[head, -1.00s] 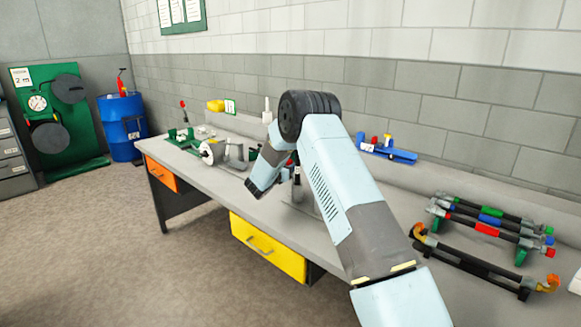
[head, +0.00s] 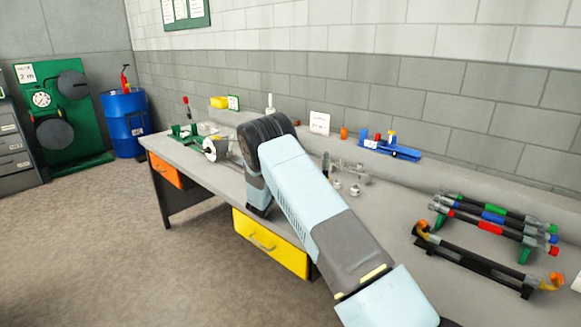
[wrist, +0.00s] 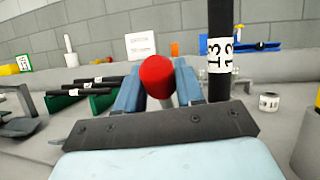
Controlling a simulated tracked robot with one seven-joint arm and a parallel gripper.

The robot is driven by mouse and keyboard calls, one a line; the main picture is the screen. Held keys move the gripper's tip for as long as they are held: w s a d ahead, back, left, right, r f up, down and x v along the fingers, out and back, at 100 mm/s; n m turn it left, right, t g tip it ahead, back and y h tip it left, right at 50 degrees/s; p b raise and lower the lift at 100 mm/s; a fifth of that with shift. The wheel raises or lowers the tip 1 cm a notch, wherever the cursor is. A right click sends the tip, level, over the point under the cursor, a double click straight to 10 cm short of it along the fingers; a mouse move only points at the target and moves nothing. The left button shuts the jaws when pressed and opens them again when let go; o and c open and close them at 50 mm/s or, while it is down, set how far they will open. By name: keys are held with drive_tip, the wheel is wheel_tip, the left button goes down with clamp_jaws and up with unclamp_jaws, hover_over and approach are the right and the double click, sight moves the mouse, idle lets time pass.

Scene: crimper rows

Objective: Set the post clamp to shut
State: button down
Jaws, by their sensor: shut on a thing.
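In the wrist view, a red ball knob (wrist: 157,78) on a pale stem sits between the two blue fingers of my gripper (wrist: 158,66). The fingers are shut on the knob. Just right of it stands a black post (wrist: 218,50) with a white label reading 13. The knob looks like the handle of the post clamp, but the clamp's body is mostly hidden behind my gripper, so its setting cannot be told. In the head view my arm covers the gripper and the knob.
The grey bench holds a blue fixture (head: 392,149), a rack of black bars with coloured bands (head: 490,227), and small metal fittings (head: 345,180) close right of my arm. A white card (head: 319,123) stands at the back. Black bars on green stands (wrist: 88,88) lie left of my gripper.

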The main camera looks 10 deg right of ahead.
drive_tip(key=shift+a+f, duration=0.1)
drive_tip(key=shift+a, duration=0.2)
drive_tip(key=c, duration=1.1)
unclamp_jaws()
drive_tip(key=shift+d, duration=0.1)
drive_tip(key=shift+v, duration=3.8)
drive_tip(key=shift+d+f, duration=0.1)
drive_tip(key=shift+f, duration=0.05)
